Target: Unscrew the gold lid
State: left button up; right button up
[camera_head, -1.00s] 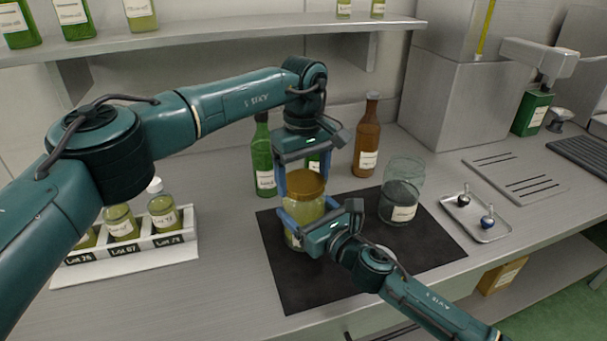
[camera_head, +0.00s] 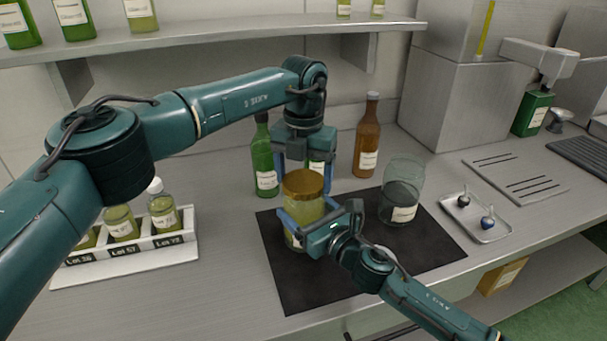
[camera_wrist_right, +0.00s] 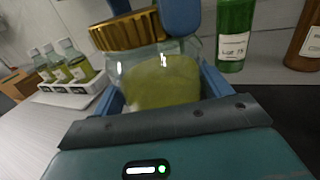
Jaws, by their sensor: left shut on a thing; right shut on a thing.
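The gold lid (camera_head: 303,183) sits on top of a glass jar of yellow-green contents (camera_head: 305,213) on the black mat. My left gripper (camera_head: 304,178) comes down from above and is shut on the lid, one finger at each side. My right gripper (camera_head: 302,226) is shut around the jar's body from the front right. The jar's glass body (camera_wrist_right: 160,75) stands between my right fingers. I cannot tell how far the lid is turned.
An open empty-looking glass jar (camera_head: 401,190) stands right of the gripped jar on the black mat (camera_head: 290,291). Green (camera_head: 264,160) and brown bottles (camera_head: 367,140) stand behind. A sample rack (camera_head: 130,258) is at left, a small metal tray (camera_head: 475,217) at right.

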aim_at(304, 181)
pick_arm(q)
jog(key=n, duration=0.4)
pick_arm(e)
jog(key=shift+f, duration=0.1)
pick_arm(q)
jog(key=n, duration=0.4)
jog(key=shift+r, duration=0.2)
jog(key=shift+r, duration=0.95)
jog(key=shift+r, duration=2)
pick_arm(e)
jog(key=o, duration=1.9)
